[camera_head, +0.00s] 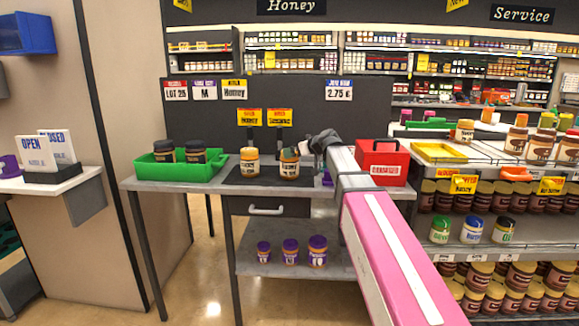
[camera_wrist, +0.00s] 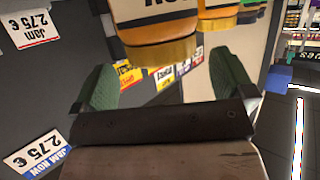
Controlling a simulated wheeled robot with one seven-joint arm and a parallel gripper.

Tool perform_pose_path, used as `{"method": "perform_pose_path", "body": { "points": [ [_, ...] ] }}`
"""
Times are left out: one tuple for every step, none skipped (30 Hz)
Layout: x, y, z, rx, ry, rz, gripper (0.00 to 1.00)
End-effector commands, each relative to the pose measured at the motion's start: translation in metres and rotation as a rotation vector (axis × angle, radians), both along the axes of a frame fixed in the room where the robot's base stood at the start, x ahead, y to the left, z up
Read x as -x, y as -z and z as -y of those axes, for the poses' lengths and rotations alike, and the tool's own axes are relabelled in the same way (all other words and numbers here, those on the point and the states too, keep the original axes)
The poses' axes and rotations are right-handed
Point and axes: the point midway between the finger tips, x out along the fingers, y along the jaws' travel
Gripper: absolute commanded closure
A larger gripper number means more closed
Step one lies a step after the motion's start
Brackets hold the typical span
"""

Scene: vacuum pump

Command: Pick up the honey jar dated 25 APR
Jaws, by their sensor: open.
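Two jars with orange-brown contents stand side by side on a dark mat on the grey table: the left jar (camera_head: 250,162) and the right jar (camera_head: 289,163). Their label dates are too small to read. My gripper (camera_head: 308,146) is just right of the right jar, at about its upper height. In the wrist view my gripper (camera_wrist: 162,85) has its two green fingers wide apart with nothing between the tips. No date shows there.
A green tray (camera_head: 176,172) with two dark jars stands left on the table. A red box (camera_head: 383,162) stands right, behind my arm. Signs (camera_head: 249,117) rise behind the jars. Purple-lidded jars (camera_head: 290,251) sit on the lower shelf.

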Motion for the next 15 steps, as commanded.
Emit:
{"method": "perform_pose_path", "body": {
  "points": [
    [-0.005, 0.003, -0.005, 0.0, -0.001, -0.001, 0.0],
    [-0.007, 0.004, -0.008, 0.0, 0.0, 0.0, 0.0],
    [-0.011, 0.006, -0.012, 0.0, 0.0, 0.0, 0.0],
    [-0.013, 0.008, -0.015, 0.0, 0.0, 0.0, 0.0],
    [-0.016, 0.01, -0.018, 0.0, -0.001, 0.0, 0.0],
    [-0.02, 0.012, -0.023, 0.0, -0.001, -0.001, 0.0],
    [-0.022, 0.014, -0.025, 0.0, -0.001, -0.001, 0.0],
    [-0.024, 0.015, -0.028, 0.0, -0.001, -0.001, 0.0],
    [-0.026, 0.017, -0.03, 0.0, 0.0, 0.0, 0.0],
    [-0.026, 0.017, -0.031, 0.0, 0.0, 0.0, 0.0],
    [-0.027, 0.018, -0.031, 0.0, 0.001, 0.0, 0.0],
    [-0.027, 0.018, -0.031, 0.0, 0.001, 0.0, 0.0],
    [-0.026, 0.018, -0.031, 0.0, 0.001, 0.0, 0.0],
    [-0.026, 0.018, -0.031, 0.0, 0.001, 0.0, 0.0],
    [-0.026, 0.018, -0.031, 0.0, 0.001, 0.0, 0.0]
  ]
}}
